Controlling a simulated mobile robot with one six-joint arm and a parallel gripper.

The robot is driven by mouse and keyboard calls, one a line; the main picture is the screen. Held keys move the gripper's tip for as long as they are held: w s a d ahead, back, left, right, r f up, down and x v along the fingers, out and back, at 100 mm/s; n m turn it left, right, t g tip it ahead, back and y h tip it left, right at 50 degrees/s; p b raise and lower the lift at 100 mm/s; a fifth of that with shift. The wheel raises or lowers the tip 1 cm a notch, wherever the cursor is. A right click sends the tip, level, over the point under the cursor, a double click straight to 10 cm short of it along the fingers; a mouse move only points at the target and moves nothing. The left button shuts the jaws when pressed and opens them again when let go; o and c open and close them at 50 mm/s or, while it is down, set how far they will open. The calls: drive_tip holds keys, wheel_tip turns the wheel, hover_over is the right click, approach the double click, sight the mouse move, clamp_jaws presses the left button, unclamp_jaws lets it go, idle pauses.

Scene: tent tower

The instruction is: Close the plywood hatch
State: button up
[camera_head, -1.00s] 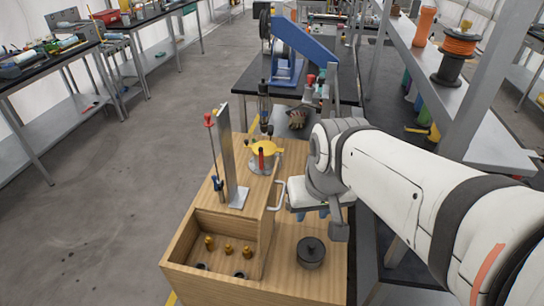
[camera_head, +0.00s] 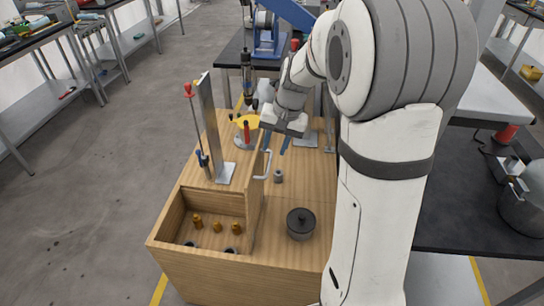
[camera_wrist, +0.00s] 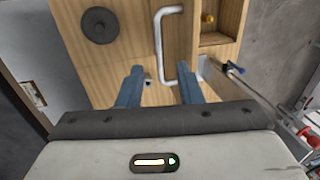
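The plywood hatch (camera_head: 256,205) appears to be the upright panel with a pale bar handle (camera_head: 262,165), beside the compartment of the wooden box. The compartment is uncovered and brass knobs show inside. The handle also shows in the wrist view (camera_wrist: 158,42), running lengthwise with both ends bent to the panel. My gripper (camera_head: 277,143) is above the handle's far end in the head view. In the wrist view its two blue fingers (camera_wrist: 160,82) are spread apart and empty. The handle's near end lies by the right finger; whether they touch cannot be told.
A tall metal upright (camera_head: 212,130) and a red-topped rod (camera_head: 194,120) stand on the box's left.

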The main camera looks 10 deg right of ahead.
sight(269, 164)
drive_tip(key=x, duration=0.5)
drive_tip(key=shift+a+f, duration=0.1)
drive_tip(key=shift+f, duration=0.2)
drive_tip(key=shift+c, duration=0.5)
clamp_jaws()
